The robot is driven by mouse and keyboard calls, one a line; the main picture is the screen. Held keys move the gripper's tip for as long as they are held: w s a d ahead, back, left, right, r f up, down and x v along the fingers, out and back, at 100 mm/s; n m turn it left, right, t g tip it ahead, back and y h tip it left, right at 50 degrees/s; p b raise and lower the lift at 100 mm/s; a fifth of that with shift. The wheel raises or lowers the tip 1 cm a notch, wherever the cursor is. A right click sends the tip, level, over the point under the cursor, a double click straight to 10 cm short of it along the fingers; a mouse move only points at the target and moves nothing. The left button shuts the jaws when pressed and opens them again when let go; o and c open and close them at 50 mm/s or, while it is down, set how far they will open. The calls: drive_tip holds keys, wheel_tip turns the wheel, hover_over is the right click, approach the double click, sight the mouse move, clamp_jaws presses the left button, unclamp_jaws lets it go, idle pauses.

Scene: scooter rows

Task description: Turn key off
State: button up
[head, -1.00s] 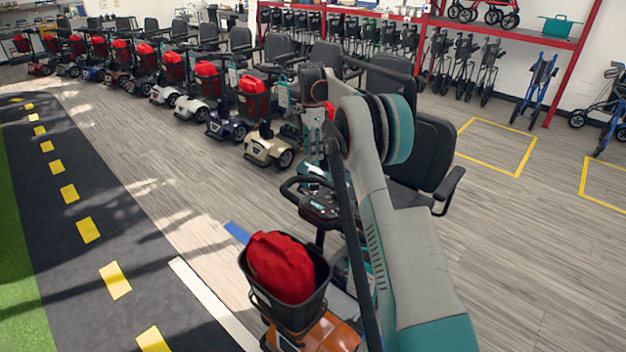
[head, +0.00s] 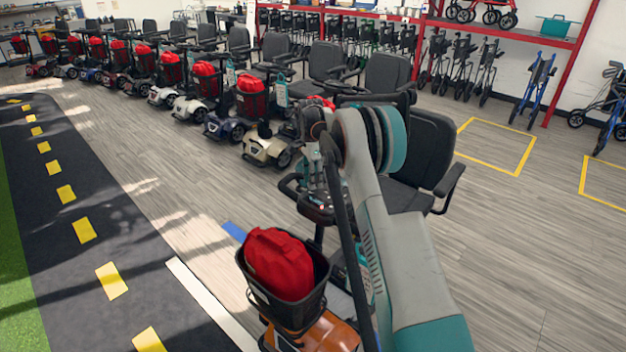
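An orange mobility scooter (head: 330,335) stands in front of me, with a red bag (head: 279,263) in its black front basket (head: 290,312). Its handlebar and control console (head: 318,212) sit behind the basket, partly covered by my arm. The key is not visible. My gripper (head: 318,203) points down at the console, very close above it or touching; I cannot tell which. Its fingertips are too small and too blended with the console to show whether they are open or shut.
The scooter's black seat (head: 424,155) is behind my arm. A row of scooters with red bags, nearest a beige one (head: 266,147), runs to the back left. A red shelf (head: 500,30) with walkers stands behind. Grey floor (head: 520,260) is clear at right.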

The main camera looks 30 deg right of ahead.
clamp_jaws()
drive_tip(key=shift+n, duration=0.4)
drive_tip(key=n+t, duration=0.1)
drive_tip(key=n, duration=0.4)
drive_tip(key=shift+n+p, duration=0.3)
drive_tip(key=shift+p, duration=0.05)
drive_tip(key=n, duration=0.5)
drive_tip(key=shift+s+t, duration=0.1)
drive_tip(key=shift+t, duration=0.2)
drive_tip(key=shift+n+y, duration=0.3)
drive_tip(key=shift+n, duration=0.1)
unclamp_jaws()
